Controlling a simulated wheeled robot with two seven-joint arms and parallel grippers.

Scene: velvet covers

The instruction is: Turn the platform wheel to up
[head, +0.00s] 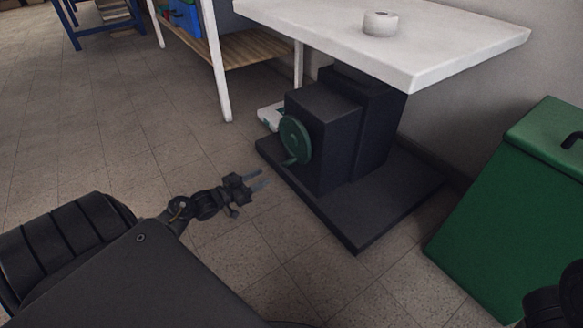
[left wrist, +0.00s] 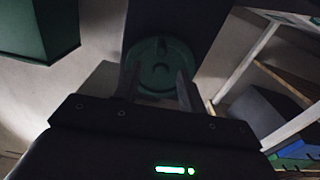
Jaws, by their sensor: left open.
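The platform wheel (head: 295,140) is a green handwheel on the left side of the dark pedestal box (head: 325,125) under the white platform (head: 440,50). A small handle shows near its lower edge in the head view. My left gripper (head: 262,180) is open and empty, in front of the wheel and a little below it, apart from it. In the left wrist view the wheel (left wrist: 160,66) appears beyond and between the two fingers (left wrist: 158,88). No marking for up is readable. In the head view a dark part of my own body shows at the bottom right, but no right gripper can be made out.
The pedestal's dark base plate (head: 350,225) spreads over the floor. A green bin (head: 510,200) stands at the right. A white-legged shelf (head: 245,48) is behind. A white roll (head: 380,23) lies on the platform.

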